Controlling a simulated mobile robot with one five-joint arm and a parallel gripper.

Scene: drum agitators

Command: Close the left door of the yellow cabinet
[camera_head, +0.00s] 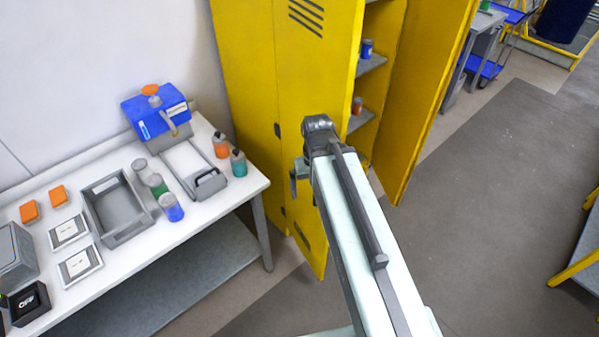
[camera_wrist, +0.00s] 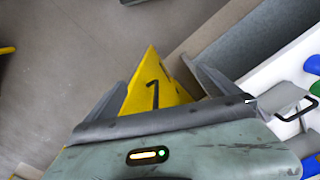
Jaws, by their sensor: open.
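The yellow cabinet (camera_head: 240,70) stands beside the bench against the wall. Its left door (camera_head: 305,85), with vent slots near the top, stands open, its free edge away from the cabinet's shelves. My gripper (camera_head: 297,178) is at the outer side of this door, near its free edge, largely hidden by my arm. In the wrist view, my gripper (camera_wrist: 160,77) is open, and the yellow left door (camera_wrist: 150,72) with a dark handle-like mark shows between its fingers. I cannot tell whether they touch it. The right door (camera_head: 425,90) stands wide open.
A white bench (camera_head: 85,300) on the left holds a grey tray (camera_head: 118,210), a blue device (camera_head: 155,115) and several bottles. Cabinet shelves (camera_head: 362,120) hold small bottles. A blue cart (camera_head: 485,68) stands at the back right.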

